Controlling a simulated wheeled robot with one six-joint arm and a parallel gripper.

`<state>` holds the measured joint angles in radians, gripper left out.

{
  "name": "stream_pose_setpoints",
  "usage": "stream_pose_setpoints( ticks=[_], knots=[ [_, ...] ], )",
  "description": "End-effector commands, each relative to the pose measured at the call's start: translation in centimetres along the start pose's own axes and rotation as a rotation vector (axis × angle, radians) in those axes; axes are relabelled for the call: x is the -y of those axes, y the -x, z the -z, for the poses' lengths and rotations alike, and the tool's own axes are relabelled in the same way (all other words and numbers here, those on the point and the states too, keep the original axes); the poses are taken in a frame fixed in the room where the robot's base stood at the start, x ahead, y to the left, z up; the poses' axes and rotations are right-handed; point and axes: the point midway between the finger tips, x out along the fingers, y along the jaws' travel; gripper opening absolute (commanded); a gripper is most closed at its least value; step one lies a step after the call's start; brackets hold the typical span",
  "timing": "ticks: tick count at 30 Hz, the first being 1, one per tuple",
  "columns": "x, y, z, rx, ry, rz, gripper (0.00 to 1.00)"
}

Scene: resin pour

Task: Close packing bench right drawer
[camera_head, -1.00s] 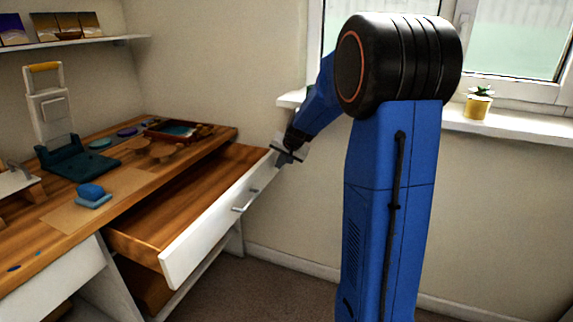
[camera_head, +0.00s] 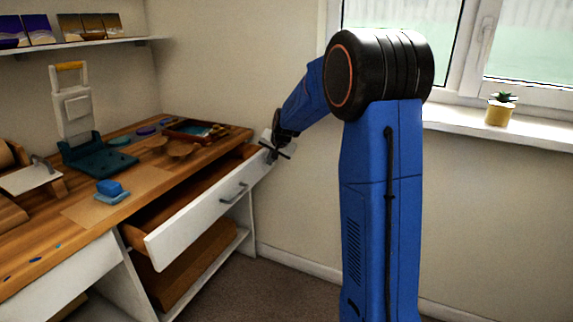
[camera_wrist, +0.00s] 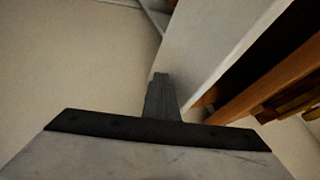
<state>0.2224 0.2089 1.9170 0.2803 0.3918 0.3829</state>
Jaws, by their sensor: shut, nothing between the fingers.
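The packing bench (camera_head: 75,240) stands at the left with a wooden top. Its right drawer (camera_head: 208,210) has a white front and a bar handle (camera_head: 234,192), and it is partly open, with its wooden inside showing. My gripper (camera_head: 275,153) is shut and empty at the far end of the drawer front, close to its top edge. In the wrist view my shut fingers (camera_wrist: 161,98) lie against or very near the white drawer front (camera_wrist: 205,45); I cannot tell if they touch.
A dark red tray (camera_head: 195,131), a teal press with a yellow handle (camera_head: 80,120) and a blue block (camera_head: 110,188) are on the bench top. A potted plant (camera_head: 499,112) stands on the windowsill. The carpet before the drawer is clear.

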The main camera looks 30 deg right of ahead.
Motion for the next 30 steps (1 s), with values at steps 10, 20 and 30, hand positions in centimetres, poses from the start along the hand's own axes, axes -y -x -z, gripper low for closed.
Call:
stream_pose_setpoints(
  ticks=[10, 20, 30],
  knots=[
    [8.3, -4.5, -0.1, 0.001, 0.003, 0.001, 0.0],
    [11.5, -6.1, 0.0, -0.001, 0.0, 0.001, 0.0],
    [12.0, -6.2, 0.1, -0.004, 0.0, 0.006, 0.0]
  ],
)
